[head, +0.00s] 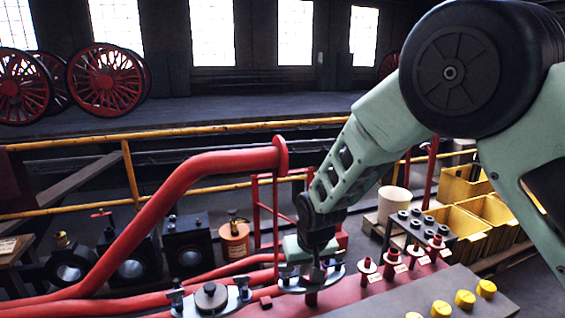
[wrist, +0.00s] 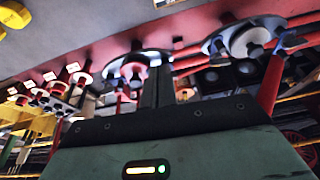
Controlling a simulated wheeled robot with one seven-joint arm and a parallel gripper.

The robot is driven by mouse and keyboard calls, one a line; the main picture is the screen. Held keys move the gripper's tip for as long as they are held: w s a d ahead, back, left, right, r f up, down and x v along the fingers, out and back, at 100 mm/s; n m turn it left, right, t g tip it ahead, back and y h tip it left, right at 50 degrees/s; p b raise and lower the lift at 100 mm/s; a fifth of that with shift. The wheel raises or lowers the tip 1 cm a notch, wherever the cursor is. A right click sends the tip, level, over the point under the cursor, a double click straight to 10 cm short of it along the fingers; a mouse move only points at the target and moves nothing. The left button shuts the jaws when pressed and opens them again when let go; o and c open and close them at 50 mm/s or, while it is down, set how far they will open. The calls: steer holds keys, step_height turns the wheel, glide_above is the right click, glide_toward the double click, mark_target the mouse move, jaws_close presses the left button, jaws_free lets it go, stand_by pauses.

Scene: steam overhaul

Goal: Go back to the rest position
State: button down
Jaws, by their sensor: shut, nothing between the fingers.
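My gripper (head: 316,272) is low over the red bench, at the end of my green arm in the head view. Its dark fingers (wrist: 156,85) are shut together with nothing seen between them in the wrist view. They are close over a silver flange plate (head: 292,286) with a red centre; it also shows in the wrist view (wrist: 116,70). I cannot tell whether the fingers touch it. A second silver flange (head: 238,301) with a dark round knob (head: 211,296) sits to the left. No rest position is marked in view.
A thick red pipe (head: 165,200) rises left of my gripper. Red plugs (head: 392,262), a rack of dark caps (head: 420,228) and yellow caps (head: 465,299) stand to the right. Yellow bins (head: 455,232) are behind. A yellow railing (head: 80,142) crosses the back. Space above the bench's middle looks clear.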

steer(key=s+d+r+n+g+p, duration=0.1)
steer(key=s+r+p, duration=0.1)
steer(key=s+r, duration=0.6)
steer(key=s+d+r+n+g+p, duration=0.1)
steer(key=s+d+r+g, duration=0.1)
steer(key=s+r, duration=0.65)
steer(key=s+d+n+p, duration=0.1)
steer(key=s+d, duration=0.2)
steer(key=s, duration=0.5)
steer(key=s+d+n, duration=0.1)
steer(key=s+d, duration=0.2)
steer(key=s, duration=0.4)
steer(key=shift+s+d+r+n+h+p, duration=0.15)
steer(key=shift+s+r+n+h+p, duration=0.15)
steer(key=shift+s+r+p, duration=0.1)
